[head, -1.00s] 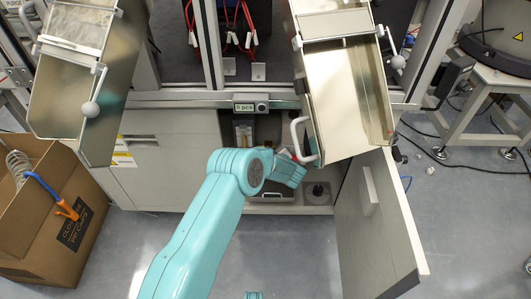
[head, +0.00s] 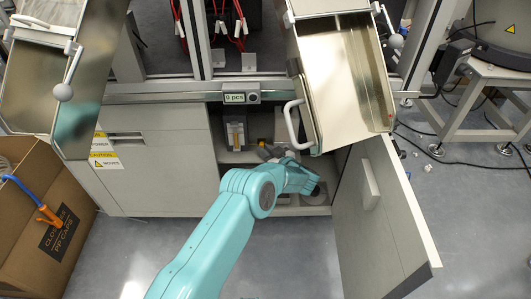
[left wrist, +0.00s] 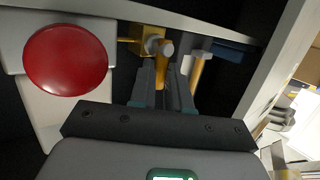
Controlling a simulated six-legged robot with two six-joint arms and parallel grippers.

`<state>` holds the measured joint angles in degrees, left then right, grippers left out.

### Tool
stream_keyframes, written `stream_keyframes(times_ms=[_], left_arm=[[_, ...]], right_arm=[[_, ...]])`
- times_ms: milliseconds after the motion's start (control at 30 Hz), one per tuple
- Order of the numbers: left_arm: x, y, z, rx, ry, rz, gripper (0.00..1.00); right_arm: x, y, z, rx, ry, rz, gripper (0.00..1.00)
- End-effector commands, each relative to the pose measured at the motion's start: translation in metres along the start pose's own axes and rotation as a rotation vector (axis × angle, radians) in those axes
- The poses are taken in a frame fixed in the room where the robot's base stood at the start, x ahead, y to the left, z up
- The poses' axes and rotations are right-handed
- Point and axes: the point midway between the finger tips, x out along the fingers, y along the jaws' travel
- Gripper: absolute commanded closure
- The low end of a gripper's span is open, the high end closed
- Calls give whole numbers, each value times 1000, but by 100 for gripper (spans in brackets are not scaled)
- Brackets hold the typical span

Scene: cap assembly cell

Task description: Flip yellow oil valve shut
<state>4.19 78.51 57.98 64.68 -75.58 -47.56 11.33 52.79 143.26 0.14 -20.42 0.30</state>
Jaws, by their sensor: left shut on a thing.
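The yellow oil valve shows in the left wrist view as a brass-yellow body with a short lever (left wrist: 160,63). My left gripper (left wrist: 165,88) has its two grey fingers closed around this lever. In the head view my left arm reaches into the open cabinet under the bench, and the dark gripper (head: 268,152) is partly hidden there. I cannot tell from the lever whether the valve is open or shut. My right gripper is not in view.
A large red round button (left wrist: 66,60) on a pale mount is left of the fingers. Another yellow rod (left wrist: 198,68) is close on their right. The open cabinet door (head: 385,215) stands right of my arm. A metal chute (head: 345,85) hangs above, and a cardboard box (head: 40,225) stands left.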

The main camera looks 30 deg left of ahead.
Motion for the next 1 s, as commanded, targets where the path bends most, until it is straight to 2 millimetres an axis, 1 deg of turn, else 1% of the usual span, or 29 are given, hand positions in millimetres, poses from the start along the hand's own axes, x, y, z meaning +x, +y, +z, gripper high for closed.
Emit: stream_keyframes(times_ms=[367,400,733,867,967,1000], left_arm=[[0,0,-1,4,5,0,100],[0,0,-1,3,4,0,73],[-2,0,-1,4,2,1,73],[-19,2,-3,4,2,4,73],[-42,2,-5,6,1,5,73],[-53,2,-5,7,1,5,73]], right_arm=[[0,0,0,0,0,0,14],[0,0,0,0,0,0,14],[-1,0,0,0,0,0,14],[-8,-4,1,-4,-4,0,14],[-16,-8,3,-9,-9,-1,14],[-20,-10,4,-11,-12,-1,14]])
